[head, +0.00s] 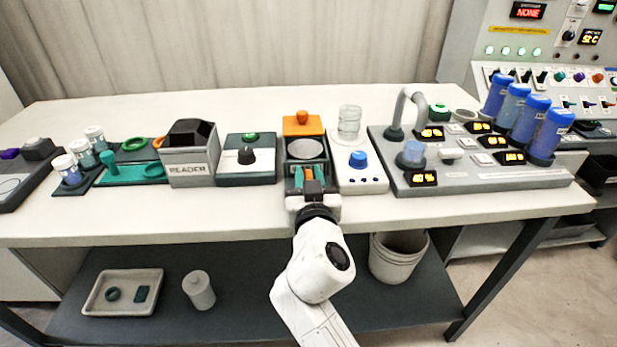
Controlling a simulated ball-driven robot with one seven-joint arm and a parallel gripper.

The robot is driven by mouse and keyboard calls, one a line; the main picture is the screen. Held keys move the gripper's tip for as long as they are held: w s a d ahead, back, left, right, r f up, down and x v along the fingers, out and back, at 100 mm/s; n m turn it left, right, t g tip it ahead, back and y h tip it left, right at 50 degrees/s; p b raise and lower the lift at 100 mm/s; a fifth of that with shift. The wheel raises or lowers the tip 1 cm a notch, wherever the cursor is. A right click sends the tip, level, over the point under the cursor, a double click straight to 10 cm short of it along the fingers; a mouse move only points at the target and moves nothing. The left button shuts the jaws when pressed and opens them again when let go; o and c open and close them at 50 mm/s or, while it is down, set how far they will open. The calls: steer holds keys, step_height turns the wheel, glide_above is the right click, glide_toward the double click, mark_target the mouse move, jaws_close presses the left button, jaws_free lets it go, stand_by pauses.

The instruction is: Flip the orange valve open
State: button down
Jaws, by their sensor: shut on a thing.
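My gripper (309,180) is at the front of a dark unit in the middle of the bench, pointing away from me. It is shut on a small orange piece, the orange valve (308,173), which shows between teal parts at the fingers. The fingers and wrist hide much of the valve, so I cannot make out its turn angle. Just behind it, a round grey plate (305,149) sits on the same unit. An orange block with an orange knob (303,118) stands at the back of that unit.
Left of my gripper are a black-knob box (246,157) and the reader box (188,168). Close on the right is a white blue-knob unit (358,161) bearing a clear jar (349,123). Farther right, a grey station (470,177) holds blue cylinders. The bench front strip (130,215) is clear.

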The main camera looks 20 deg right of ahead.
steer(key=c, duration=1)
jaws_free()
steer(key=v, duration=1.1)
steer(key=shift+b, duration=0.4)
